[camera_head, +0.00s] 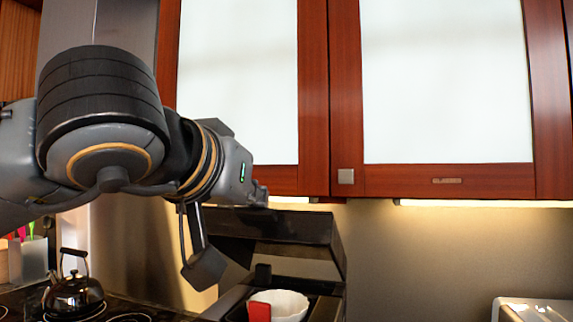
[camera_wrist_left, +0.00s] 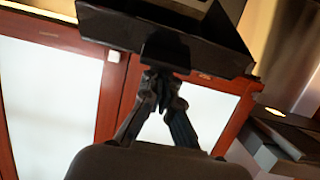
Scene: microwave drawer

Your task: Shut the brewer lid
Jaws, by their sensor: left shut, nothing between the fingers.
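The brewer is the dark machine at the lower centre of the head view. Its black lid (camera_head: 295,228) stands raised and tilted above the body, and it also shows in the left wrist view (camera_wrist_left: 120,27). A white filter basket (camera_head: 285,304) and a red part (camera_head: 260,311) show below the lid. My left gripper (camera_head: 260,193) is shut and empty at the lid's upper left edge. In the left wrist view my left gripper (camera_wrist_left: 163,80) has its fingertips together right by a dark tab of the lid; I cannot tell whether they touch. My right gripper is not in view.
Wooden cabinets with white panels (camera_head: 445,80) hang just above and behind the lid. A black kettle (camera_head: 73,295) stands on the stove at the lower left. A white appliance (camera_head: 532,309) is at the lower right. The wall space right of the brewer is clear.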

